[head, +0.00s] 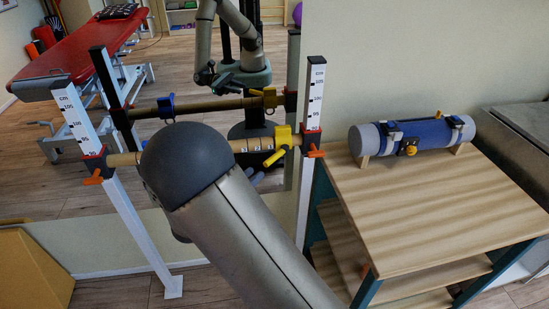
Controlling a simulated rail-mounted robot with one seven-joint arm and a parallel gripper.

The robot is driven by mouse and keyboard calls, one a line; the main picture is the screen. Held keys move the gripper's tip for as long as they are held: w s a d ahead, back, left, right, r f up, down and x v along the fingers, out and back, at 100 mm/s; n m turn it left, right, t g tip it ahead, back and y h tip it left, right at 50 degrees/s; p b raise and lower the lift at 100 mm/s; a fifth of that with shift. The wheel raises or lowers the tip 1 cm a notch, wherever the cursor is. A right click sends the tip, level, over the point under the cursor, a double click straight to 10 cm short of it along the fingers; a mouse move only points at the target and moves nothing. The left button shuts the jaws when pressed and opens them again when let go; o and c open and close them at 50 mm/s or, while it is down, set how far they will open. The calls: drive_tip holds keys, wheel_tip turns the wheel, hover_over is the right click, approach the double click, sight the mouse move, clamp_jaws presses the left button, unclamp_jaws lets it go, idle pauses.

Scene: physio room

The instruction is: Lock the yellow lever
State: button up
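A wooden bar (235,146) runs between two white scaled posts in front of a mirror. The yellow clamp (284,135) sits around the bar near its right end. Its yellow lever (274,157) sticks out and slants down to the left; whether it is locked I cannot tell. My arm crosses the middle of the view and covers part of the bar. My gripper is mostly hidden behind the arm; only a small grey-blue part, possibly a finger (256,179), shows below the bar, left of and below the lever. Its opening cannot be seen.
The left post (87,128) and right post (315,95) carry orange levers at the bar's ends. The mirror (200,190) reflects the bar, with blue and yellow clamps. A wooden table (440,195) on the right holds a blue roller (425,132) with a yellow knob.

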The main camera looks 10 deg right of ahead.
sight(275, 158)
drive_tip(key=x, duration=1)
drive_tip(key=shift+w+d, duration=0.1)
clamp_jaws()
